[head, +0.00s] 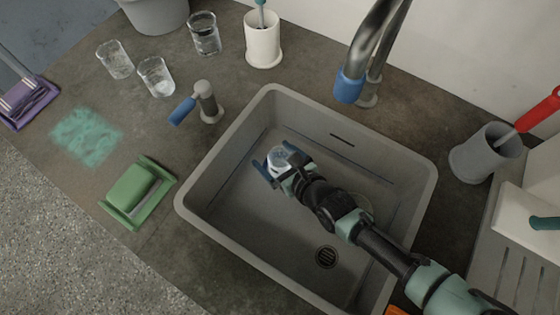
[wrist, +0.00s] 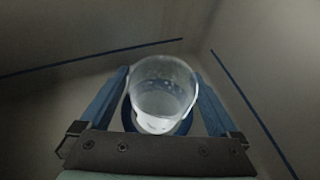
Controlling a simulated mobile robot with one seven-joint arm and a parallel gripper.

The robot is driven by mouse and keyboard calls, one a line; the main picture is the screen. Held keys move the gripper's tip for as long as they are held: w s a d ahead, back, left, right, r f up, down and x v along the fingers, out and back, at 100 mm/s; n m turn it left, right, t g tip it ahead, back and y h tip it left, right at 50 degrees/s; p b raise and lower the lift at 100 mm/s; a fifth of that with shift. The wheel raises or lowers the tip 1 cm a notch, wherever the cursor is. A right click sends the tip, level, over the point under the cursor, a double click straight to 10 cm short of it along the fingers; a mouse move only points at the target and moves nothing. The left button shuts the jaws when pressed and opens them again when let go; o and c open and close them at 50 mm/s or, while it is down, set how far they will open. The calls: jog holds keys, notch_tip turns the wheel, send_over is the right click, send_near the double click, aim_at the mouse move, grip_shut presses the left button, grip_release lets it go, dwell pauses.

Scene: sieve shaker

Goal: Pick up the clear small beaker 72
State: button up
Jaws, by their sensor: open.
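A clear small beaker (head: 281,157) is in the grey sink, at the end of my arm. In the wrist view the beaker (wrist: 163,88) sits between the two blue fingers, with its open rim facing the camera. My gripper (head: 272,166) is open, with one finger on each side of the beaker. A narrow gap shows on both sides near the finger bases; contact at the tips cannot be told. A blue ring shows around the beaker's lower part in the wrist view. No number is readable on it.
The sink (head: 226,135) walls surround my gripper, with a drain (head: 326,257) in its floor. Three more clear glasses (head: 156,77) stand on the counter at upper left. A blue-tipped faucet (head: 350,85) rises behind the sink.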

aim_at(274, 161)
jog(key=shift+w+a+f, duration=0.15)
jog(key=shift+w+f, duration=0.05)
jog(key=shift+w, duration=0.05)
grip_shut()
dwell(0.3)
jog(key=shift+r, duration=0.25)
jog(key=shift+r+p, duration=2.2)
jog(key=shift+r, duration=3.75)
jog(key=s+d+b, duration=0.6)
jog(key=s+d, duration=0.3)
jog(key=s, duration=0.5)
jog(key=shift+s+d+f+b, duration=0.15)
jog(key=shift+s+d+b, duration=0.2)
jog(key=shift+d+b, duration=0.05)
jog(key=shift+s+d, duration=0.1)
jog(key=shift+s, duration=0.05)
